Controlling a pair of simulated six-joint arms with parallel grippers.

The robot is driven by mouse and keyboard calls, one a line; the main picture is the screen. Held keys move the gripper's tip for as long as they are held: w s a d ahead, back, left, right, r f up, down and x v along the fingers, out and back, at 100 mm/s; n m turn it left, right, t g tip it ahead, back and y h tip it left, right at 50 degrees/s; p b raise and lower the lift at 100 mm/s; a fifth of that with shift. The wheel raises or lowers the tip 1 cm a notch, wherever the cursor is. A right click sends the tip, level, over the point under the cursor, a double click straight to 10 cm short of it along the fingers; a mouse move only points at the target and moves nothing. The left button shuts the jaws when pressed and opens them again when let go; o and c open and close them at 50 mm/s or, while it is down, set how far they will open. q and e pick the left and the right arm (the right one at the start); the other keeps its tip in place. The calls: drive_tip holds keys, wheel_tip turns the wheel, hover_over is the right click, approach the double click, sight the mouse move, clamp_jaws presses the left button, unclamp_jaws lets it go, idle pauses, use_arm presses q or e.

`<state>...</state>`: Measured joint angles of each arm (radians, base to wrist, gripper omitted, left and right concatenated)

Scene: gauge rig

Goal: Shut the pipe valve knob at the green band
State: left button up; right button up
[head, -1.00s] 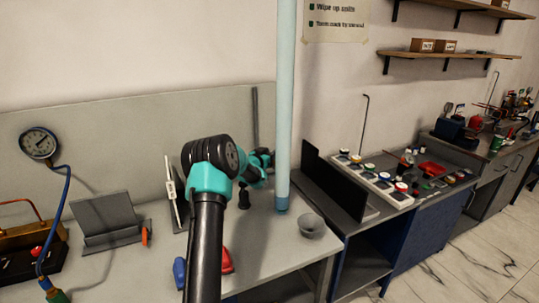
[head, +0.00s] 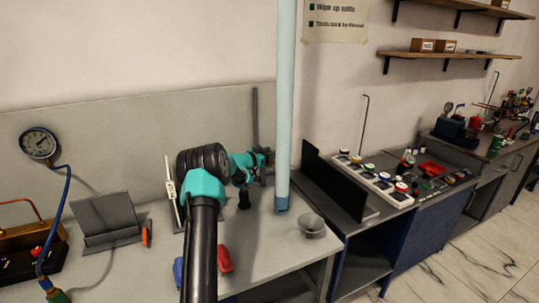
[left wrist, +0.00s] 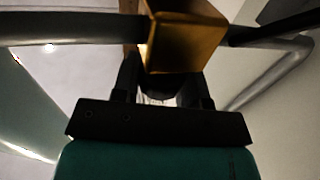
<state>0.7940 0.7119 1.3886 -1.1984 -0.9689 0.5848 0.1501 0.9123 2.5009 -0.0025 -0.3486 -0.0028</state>
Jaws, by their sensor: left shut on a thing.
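My left arm rises from the bottom centre in the head view, and its gripper (head: 266,157) is at the back of the bench, just left of the pale blue post. In the left wrist view the gripper's two dark fingers (left wrist: 160,85) stand on either side of a dark rounded thing, seemingly the pipe valve knob (left wrist: 158,86), and are shut on it. A brass-coloured valve block (left wrist: 186,40) is just beyond, with pipe (left wrist: 70,29) running out sideways. The knob is mostly hidden by the gripper, and I cannot make out the green band. My right gripper is not in view.
A pale blue post (head: 284,110) stands right beside the gripper. A grey funnel-like cup (head: 311,225) is at the bench's right edge. A gauge (head: 38,144) with a blue hose and a grey stand (head: 108,220) are at left. A red thing (head: 224,259) lies beside my arm.

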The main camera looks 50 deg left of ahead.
use_arm(q)
drive_tip(key=shift+r+m+h, duration=0.1)
drive_tip(key=shift+m+h, duration=0.4)
drive_tip(key=shift+h, duration=0.3)
drive_tip(key=o, duration=0.9)
drive_tip(key=shift+o, duration=0.2)
drive_tip(key=shift+r, duration=0.35)
drive_tip(key=shift+s+d+r, duration=0.2)
drive_tip(key=shift+r, duration=0.55)
drive_tip(key=shift+s+d+r, duration=0.15)
drive_tip(key=shift+d+r, duration=0.05)
drive_tip(key=shift+r, duration=0.5)
drive_tip(key=s+d+r, duration=0.1)
drive_tip(key=s+d, duration=0.9)
drive_tip(key=d, duration=0.1)
drive_tip(key=shift+d, duration=0.15)
drive_tip(key=shift+r, duration=0.1)
